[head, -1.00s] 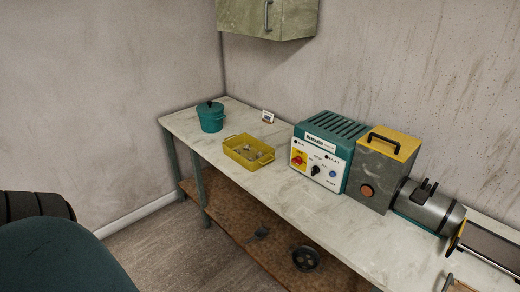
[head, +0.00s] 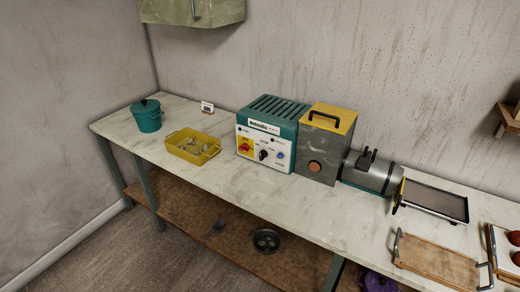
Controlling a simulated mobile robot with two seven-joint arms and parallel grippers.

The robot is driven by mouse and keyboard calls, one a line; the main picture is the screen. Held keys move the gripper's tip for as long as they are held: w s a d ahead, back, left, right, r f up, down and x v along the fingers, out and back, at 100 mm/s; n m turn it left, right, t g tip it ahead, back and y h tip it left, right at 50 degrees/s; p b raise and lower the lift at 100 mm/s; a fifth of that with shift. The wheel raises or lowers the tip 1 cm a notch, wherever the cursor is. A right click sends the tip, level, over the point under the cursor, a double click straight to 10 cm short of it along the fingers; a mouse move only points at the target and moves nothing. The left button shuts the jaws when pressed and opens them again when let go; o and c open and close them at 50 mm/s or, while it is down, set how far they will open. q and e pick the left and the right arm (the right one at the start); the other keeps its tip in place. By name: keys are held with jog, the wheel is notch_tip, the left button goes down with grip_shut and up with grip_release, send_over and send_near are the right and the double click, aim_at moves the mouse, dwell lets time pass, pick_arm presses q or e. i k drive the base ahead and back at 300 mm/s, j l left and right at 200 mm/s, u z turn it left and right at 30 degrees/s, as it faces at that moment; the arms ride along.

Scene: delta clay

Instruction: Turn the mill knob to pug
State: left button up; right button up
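The mill is a teal and white control box (head: 272,133) with a grey, yellow-lidded hopper (head: 325,143) and a grey metal barrel (head: 372,172) to its right, on the bench. The mill knob (head: 263,155) is a small black dial on the white front panel. Its pointer and labels are too small to read surely. A red switch on a yellow plate (head: 244,147) sits left of it, and a blue button (head: 281,155) right of it. Neither of my grippers shows in the head view.
The bench top (head: 200,178) is clear before the mill. A yellow tray with small pieces (head: 193,157) and a teal lidded pot (head: 147,115) stand left. A dark-topped tray (head: 435,199) and a wooden tray (head: 437,264) lie right. A cabinet (head: 190,10) hangs above left.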

aim_at(263, 154)
jog(key=i+l+u, duration=0.15)
jog(key=u, duration=0.25)
jog(key=i+l+u, duration=0.25)
jog(key=u, duration=0.15)
jog(key=i+l+u, duration=0.4)
jog(key=k+j, duration=0.1)
jog(key=j, duration=0.05)
